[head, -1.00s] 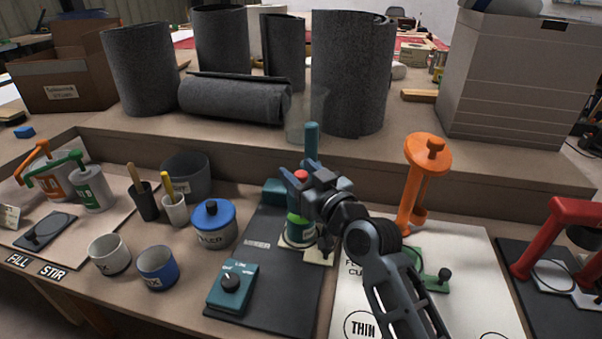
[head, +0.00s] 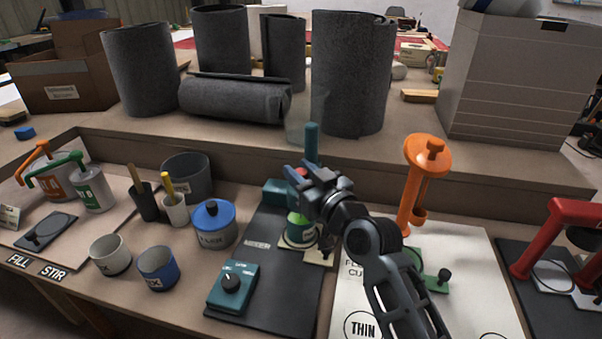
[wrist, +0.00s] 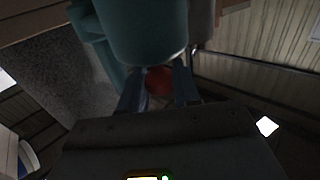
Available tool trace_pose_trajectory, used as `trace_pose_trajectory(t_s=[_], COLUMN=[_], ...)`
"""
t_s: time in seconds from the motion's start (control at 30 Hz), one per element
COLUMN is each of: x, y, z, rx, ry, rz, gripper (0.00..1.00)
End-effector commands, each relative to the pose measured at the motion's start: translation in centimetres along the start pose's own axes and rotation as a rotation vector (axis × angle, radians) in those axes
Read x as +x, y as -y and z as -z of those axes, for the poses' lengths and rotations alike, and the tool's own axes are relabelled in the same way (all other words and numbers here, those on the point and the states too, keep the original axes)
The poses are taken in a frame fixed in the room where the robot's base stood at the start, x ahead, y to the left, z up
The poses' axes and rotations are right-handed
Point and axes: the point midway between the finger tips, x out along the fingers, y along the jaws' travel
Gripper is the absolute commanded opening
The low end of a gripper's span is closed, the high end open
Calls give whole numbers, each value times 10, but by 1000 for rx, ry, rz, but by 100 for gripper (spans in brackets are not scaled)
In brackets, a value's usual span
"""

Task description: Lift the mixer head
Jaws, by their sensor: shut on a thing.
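The mixer stands on a dark base plate (head: 262,290), with a teal upright (head: 312,143) at the back and a teal block (head: 277,192) beside it. My gripper (head: 300,178) is at the mixer head, most of which it hides in the head view. In the wrist view, my gripper's fingers (wrist: 158,88) are shut on a red knob (wrist: 159,80), just beside a large teal cylinder (wrist: 145,28). Below my gripper stands a green-banded can (head: 300,229).
A teal dial box (head: 233,288) sits at the plate's front. A lidded blue pot (head: 213,224) and two cups stand left. An orange stand (head: 413,190) rises close on the right, and a red frame (head: 565,235) stands further right. A raised shelf with grey rolls is behind.

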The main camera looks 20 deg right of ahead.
Motion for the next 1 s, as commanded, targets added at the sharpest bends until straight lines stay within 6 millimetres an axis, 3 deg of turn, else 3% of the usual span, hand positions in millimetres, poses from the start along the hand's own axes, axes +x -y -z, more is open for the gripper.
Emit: trace_pose_trajectory(t_s=[0.2, 0.43, 0.6, 0.93, 0.97, 1.0], x=[0, 0, 0, 1, 1, 1], y=[0, 0, 0, 0, 0, -1], z=[52, 94, 107, 113, 113, 114], rx=[-1, -2, 0, -1, -1, -1], ry=[-6, -5, -6, -17, -18, -18], rz=[1, 0, -1, -1, -1, -2], gripper=[0, 0, 0, 0, 32, 36])
